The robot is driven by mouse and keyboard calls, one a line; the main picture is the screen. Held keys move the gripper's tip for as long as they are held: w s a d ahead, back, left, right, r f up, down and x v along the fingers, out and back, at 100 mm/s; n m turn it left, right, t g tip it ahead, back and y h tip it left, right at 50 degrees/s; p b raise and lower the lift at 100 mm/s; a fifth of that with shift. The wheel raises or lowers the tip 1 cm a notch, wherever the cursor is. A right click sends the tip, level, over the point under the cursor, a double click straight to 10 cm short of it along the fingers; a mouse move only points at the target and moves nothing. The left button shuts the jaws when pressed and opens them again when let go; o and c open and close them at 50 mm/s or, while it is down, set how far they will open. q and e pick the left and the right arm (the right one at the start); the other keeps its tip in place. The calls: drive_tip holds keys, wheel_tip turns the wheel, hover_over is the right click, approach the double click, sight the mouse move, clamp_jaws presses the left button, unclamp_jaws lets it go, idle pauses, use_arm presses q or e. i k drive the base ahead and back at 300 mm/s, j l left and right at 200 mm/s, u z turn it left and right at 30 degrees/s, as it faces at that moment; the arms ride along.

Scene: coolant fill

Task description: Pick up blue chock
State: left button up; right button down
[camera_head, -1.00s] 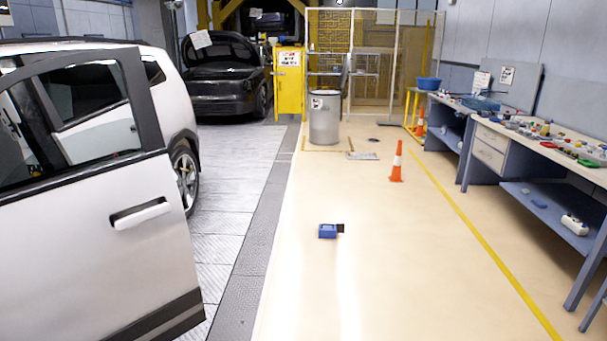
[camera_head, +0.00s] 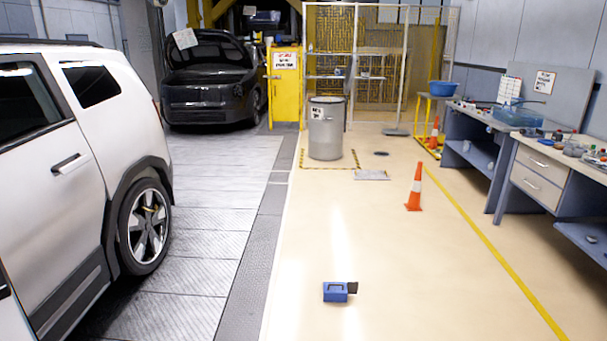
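The blue chock (camera_head: 336,292) lies on the cream floor in the lower middle of the head view. It is a small blue block with a dark piece (camera_head: 353,288) at its right side. Nothing touches it that I can see. Neither of my grippers shows in the head view.
A white car (camera_head: 85,170) stands on the left, on grey floor plates. A workbench (camera_head: 545,165) runs along the right. An orange cone (camera_head: 415,188), a grey bin (camera_head: 326,130) and a yellow cabinet (camera_head: 285,90) stand farther back. The floor around the chock is clear.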

sight(333, 292)
drive_tip(key=i+z, duration=0.1)
drive_tip(key=i, duration=0.55)
drive_tip(key=i+j, duration=0.15)
drive_tip(key=i, duration=0.5)
drive_tip(key=i+z, duration=0.15)
drive_tip(key=i, duration=0.55)
drive_tip(key=j, duration=0.1)
